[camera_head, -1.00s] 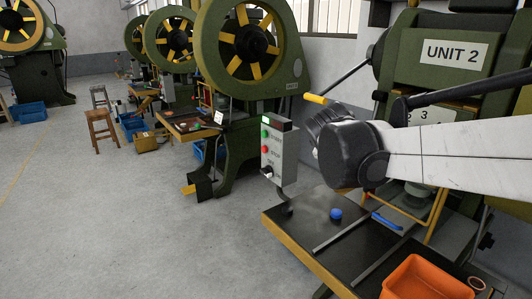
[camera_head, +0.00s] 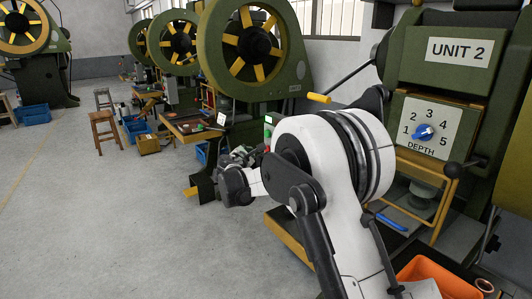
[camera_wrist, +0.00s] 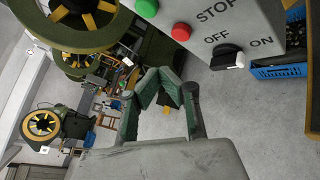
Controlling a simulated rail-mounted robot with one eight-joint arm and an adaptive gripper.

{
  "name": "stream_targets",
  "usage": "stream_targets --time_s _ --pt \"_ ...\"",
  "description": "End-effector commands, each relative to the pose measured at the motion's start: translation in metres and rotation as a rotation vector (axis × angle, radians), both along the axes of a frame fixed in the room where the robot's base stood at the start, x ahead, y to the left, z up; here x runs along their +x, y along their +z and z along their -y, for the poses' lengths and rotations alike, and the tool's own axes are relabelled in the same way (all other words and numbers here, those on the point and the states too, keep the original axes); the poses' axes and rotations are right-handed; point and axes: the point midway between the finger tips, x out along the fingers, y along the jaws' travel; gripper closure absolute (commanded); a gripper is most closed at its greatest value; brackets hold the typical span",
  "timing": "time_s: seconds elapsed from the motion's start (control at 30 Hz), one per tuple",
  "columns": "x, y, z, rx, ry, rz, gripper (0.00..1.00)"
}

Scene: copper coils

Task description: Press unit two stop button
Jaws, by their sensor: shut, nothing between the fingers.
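In the wrist view, a grey control box (camera_wrist: 225,15) fills the top right. It has a green button (camera_wrist: 147,8), a red button (camera_wrist: 181,32) beside the word STOP, and a black-and-white OFF/ON switch (camera_wrist: 228,56). My gripper (camera_wrist: 162,78) is shut and empty. Its fingertips appear below and left of the red button in the picture, apart from it. In the head view, my arm hides most of the control box (camera_head: 269,120); its top edge and green button show. My gripper (camera_head: 240,156) is small and partly hidden there, left of the box.
The machine marked UNIT 2 (camera_head: 460,50) stands at right, with a blue depth dial (camera_head: 424,132). An orange bin (camera_head: 440,272) is at lower right. More green presses with yellow-spoked wheels (camera_head: 252,45) stand behind.

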Motion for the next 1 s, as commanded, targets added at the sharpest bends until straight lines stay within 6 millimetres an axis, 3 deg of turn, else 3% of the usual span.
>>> stream_targets --time_s 0.1,0.3,0.73,1.0 --pt "0.01 -0.02 -0.024 -0.08 0.036 0.017 1.0" --pt "0.015 -0.033 -0.04 -0.14 0.061 0.031 1.0" --pt "0.017 -0.033 -0.038 -0.143 0.061 0.032 1.0" --pt "0.032 -0.033 -0.017 -0.142 0.059 0.032 1.0"
